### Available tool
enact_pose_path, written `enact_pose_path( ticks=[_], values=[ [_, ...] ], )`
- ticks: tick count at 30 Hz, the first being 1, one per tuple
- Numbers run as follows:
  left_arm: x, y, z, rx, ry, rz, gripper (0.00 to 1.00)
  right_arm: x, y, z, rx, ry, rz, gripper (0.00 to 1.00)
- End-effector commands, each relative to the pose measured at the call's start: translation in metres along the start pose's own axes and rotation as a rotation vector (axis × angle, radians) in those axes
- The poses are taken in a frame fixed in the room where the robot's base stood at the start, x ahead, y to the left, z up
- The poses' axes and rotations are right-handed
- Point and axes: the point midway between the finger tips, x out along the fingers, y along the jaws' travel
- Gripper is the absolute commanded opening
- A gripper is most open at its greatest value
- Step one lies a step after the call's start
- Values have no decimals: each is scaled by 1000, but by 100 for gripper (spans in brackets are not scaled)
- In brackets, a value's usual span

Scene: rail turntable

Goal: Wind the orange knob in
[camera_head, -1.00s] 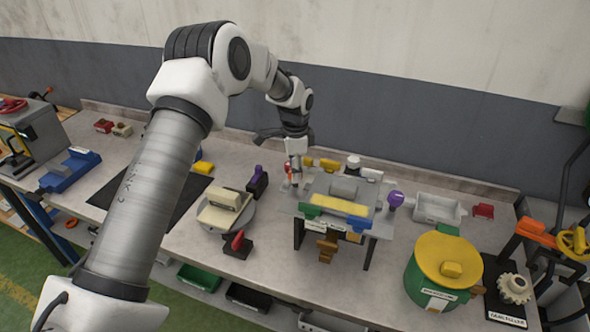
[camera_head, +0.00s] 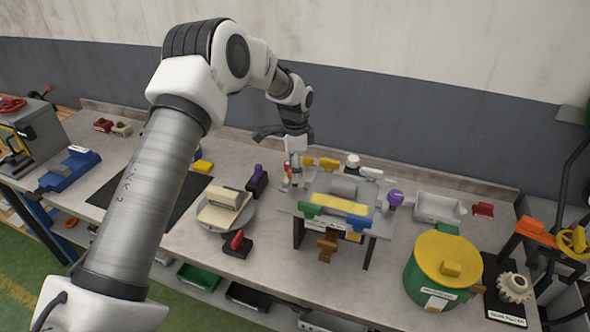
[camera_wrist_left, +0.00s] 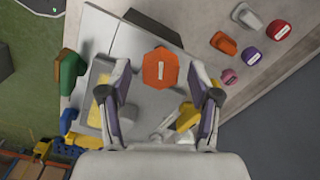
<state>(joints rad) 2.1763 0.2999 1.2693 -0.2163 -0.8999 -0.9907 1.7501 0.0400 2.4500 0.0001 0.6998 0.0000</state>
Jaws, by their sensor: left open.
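The orange knob (camera_wrist_left: 160,68) is an octagon with a white mark on top, in the left wrist view. It lies between the two fingertips of my left gripper (camera_wrist_left: 160,80), at the edge of the grey plate. The gripper is open, with a finger on either side of the knob and a gap to each. In the head view my left gripper (camera_head: 295,178) points down at the left back corner of the raised grey fixture (camera_head: 287,200), and the knob is largely hidden there. My right gripper is not in view.
A purple knob (camera_head: 396,198) stands at the fixture's right. A round plate with a beige block (camera_head: 228,203) and a red-handled clamp (camera_head: 238,242) are on the left. A green pot with a yellow lid (camera_head: 445,260) stands at the right front. Yellow pieces (camera_head: 329,164) sit close behind the fixture.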

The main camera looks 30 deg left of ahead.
Motion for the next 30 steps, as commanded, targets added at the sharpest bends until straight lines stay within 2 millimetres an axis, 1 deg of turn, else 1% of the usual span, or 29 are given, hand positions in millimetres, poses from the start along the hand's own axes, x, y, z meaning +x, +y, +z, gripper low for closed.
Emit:
enact_pose_path(
  ticks=[5, 9, 12, 15, 19, 30],
  values=[
    [-36, -1, -1, 0, 2, -4, 62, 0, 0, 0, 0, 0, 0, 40],
    [-73, -1, -1, 0, 2, -3, 62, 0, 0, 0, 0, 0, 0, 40],
    [-94, -1, -1, 0, 1, -1, 62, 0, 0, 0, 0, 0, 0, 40],
    [-108, -1, -1, 0, 0, 0, 62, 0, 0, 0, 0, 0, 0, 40],
    [-114, 0, -1, 0, -2, 3, 62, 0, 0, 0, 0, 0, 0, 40],
    [-113, 0, -1, 0, -2, 3, 62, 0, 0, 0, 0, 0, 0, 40]
  ],
)
